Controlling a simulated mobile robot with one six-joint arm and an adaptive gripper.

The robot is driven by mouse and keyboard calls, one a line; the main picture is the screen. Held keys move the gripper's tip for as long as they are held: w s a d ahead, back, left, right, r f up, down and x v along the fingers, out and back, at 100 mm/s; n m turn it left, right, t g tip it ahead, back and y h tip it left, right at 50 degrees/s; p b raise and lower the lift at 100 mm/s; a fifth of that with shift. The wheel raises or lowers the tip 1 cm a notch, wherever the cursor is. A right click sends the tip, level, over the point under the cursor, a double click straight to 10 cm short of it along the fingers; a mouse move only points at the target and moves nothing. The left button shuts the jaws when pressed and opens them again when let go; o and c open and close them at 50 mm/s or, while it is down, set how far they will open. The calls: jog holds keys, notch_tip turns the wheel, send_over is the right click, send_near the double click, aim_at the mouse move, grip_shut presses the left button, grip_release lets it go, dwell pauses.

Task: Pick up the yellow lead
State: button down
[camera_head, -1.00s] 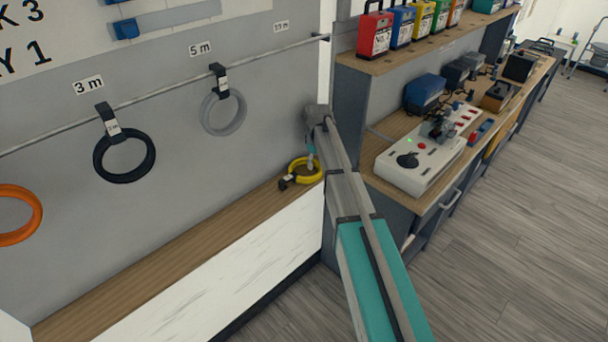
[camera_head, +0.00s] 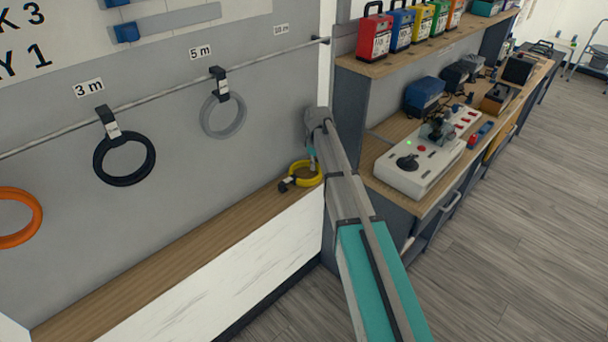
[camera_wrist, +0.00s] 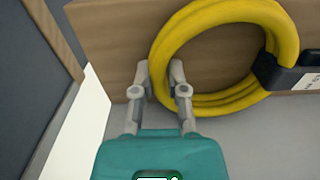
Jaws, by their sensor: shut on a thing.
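The yellow lead (camera_head: 312,183) is a coiled ring with a black tag. It lies on the wooden ledge at the right end of the wall, and it fills the upper right of the wrist view (camera_wrist: 218,103). My gripper (camera_wrist: 160,70) is at the left side of the coil, with one finger outside the ring and the other inside it. The fingers are shut on the coil's left side. In the head view my gripper (camera_head: 312,160) is partly hidden behind my arm. The black tag (camera_wrist: 290,72) is on the coil's right side, away from the fingers.
A black lead (camera_head: 124,180), a grey lead (camera_head: 206,118) and an orange lead (camera_head: 38,212) hang along the wall rail. The wooden ledge (camera_head: 190,238) is bare left of the yellow lead. A workbench with a control box (camera_head: 420,165) stands close on the right.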

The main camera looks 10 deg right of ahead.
jog(key=shift+r, duration=0.15)
dwell(0.3)
notch_tip(320, 180, up, 3)
jog(key=p, duration=0.3)
jog(key=s+a+r+p, duration=0.2)
jog(key=s+r+p, duration=0.7)
jog(key=s, duration=0.4)
jog(key=shift+s+a+r+p, duration=0.35)
jog(key=shift+s+a+p, duration=0.05)
jog(key=shift+p, duration=0.1)
jog(key=shift+d, duration=0.15)
